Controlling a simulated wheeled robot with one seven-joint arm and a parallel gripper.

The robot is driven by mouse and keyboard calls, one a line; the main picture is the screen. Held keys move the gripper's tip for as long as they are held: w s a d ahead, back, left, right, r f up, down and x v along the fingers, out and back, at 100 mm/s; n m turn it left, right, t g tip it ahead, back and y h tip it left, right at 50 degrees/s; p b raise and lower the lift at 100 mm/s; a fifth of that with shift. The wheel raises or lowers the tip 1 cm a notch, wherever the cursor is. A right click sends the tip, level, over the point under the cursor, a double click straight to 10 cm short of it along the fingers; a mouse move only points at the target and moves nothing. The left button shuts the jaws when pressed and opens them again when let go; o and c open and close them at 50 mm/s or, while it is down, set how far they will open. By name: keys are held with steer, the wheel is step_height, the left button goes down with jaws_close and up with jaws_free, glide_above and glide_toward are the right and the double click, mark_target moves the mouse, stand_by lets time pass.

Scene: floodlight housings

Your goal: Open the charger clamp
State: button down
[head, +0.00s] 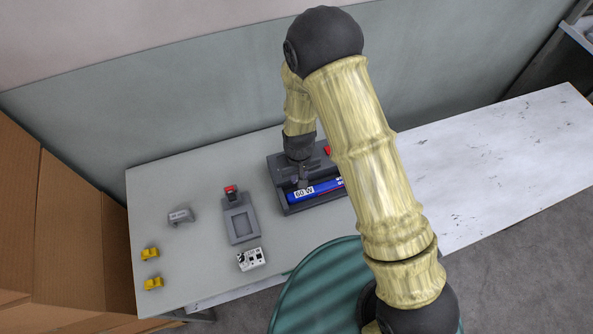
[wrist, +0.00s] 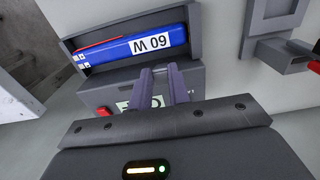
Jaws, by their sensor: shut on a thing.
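The dark grey charger (head: 284,171) stands on the table with a blue battery (head: 325,188) marked 60 W lying in its slot. In the wrist view the battery (wrist: 115,51) lies along the slot of the charger (wrist: 196,78), just beyond my fingertips. My gripper (head: 302,184) reaches down over the charger from above. In the wrist view my gripper (wrist: 161,72) has its two fingers close together at the charger body beside the battery slot, shut on the charger clamp. The clamp itself is mostly hidden by the fingers.
A grey holder with a red part (head: 240,222) stands left of the charger. Near it are a white box with black marks (head: 251,259), a grey labelled bracket (head: 181,215) and two yellow pieces (head: 150,254). A white table (head: 490,170) is at right; cardboard (head: 70,230) is at left.

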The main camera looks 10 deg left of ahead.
steer(key=shift+s+d+f, duration=0.1)
steer(key=shift+s+d, duration=0.05)
steer(key=shift+s, duration=0.05)
steer(key=c, duration=1.3)
jaws_free()
steer(key=shift+w, duration=0.1)
step_height(320, 180, up, 18)
steer(key=shift+f+b, duration=0.25)
steer(key=shift+b, duration=0.9)
